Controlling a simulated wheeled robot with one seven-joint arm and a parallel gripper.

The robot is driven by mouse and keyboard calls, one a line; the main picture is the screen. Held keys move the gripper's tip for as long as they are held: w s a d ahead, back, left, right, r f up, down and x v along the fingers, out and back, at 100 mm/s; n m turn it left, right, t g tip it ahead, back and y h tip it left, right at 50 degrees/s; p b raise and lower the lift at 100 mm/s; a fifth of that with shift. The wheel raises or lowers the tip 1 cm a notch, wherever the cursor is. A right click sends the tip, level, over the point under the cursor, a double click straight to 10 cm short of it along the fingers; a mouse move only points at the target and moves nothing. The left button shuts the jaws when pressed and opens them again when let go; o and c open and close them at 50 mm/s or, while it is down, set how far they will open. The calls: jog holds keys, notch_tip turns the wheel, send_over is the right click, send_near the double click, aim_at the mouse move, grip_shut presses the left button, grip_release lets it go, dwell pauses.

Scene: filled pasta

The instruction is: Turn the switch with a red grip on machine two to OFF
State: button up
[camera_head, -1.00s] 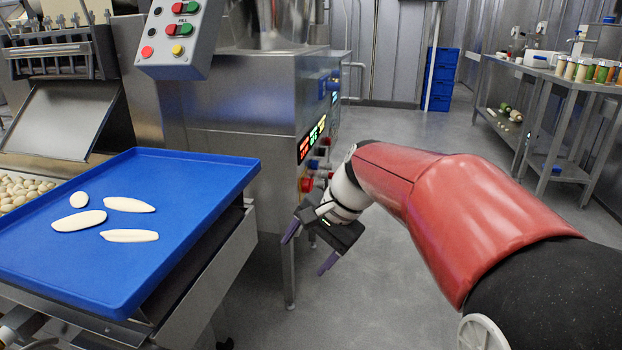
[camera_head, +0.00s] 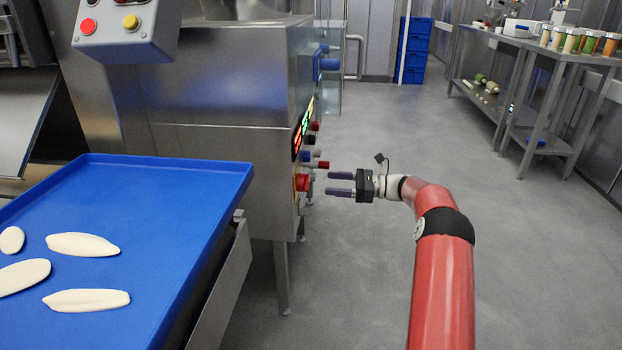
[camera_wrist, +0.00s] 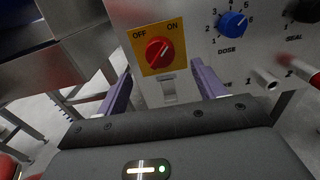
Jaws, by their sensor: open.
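The switch with a red grip (camera_wrist: 158,52) sits on a yellow plate marked OFF at left and ON at right. Its grip looks tilted toward the upper right, on the ON side. In the head view the red switch (camera_head: 302,182) is low on the right-hand panel of the steel machine (camera_head: 225,85). No machine number is readable. My gripper (camera_head: 326,184) is open and empty, pointing left at the switch with a small gap. In the wrist view its purple fingers (camera_wrist: 161,68) are spread to either side below the red grip, apart from it.
A blue DOSE knob (camera_wrist: 232,23) and a dark SEAL knob (camera_wrist: 306,9) are right of the switch. A lever with a red end (camera_wrist: 300,70) juts out nearby. The blue tray (camera_head: 185,190) holds pale dough pieces. The floor (camera_head: 350,270) right of the machine is clear.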

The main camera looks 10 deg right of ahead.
aim_at(303, 183)
jog(key=x, duration=0.7)
jog(key=shift+a, duration=0.3)
jog(key=c, duration=1)
jog(key=shift+o, duration=0.2)
jog(key=shift+f+n+b, duration=0.1)
jog(key=shift+n+b, duration=0.2)
jog(key=shift+n, duration=0.1)
jog(key=shift+s+a+f+n+b, duration=0.1)
jog(key=shift+f+n+b, duration=0.05)
jog(key=shift+n+b, duration=3.55)
jog(key=shift+s+f+n+b, duration=0.15)
jog(key=shift+n+b, duration=2.45)
jog(key=shift+n, duration=2.2)
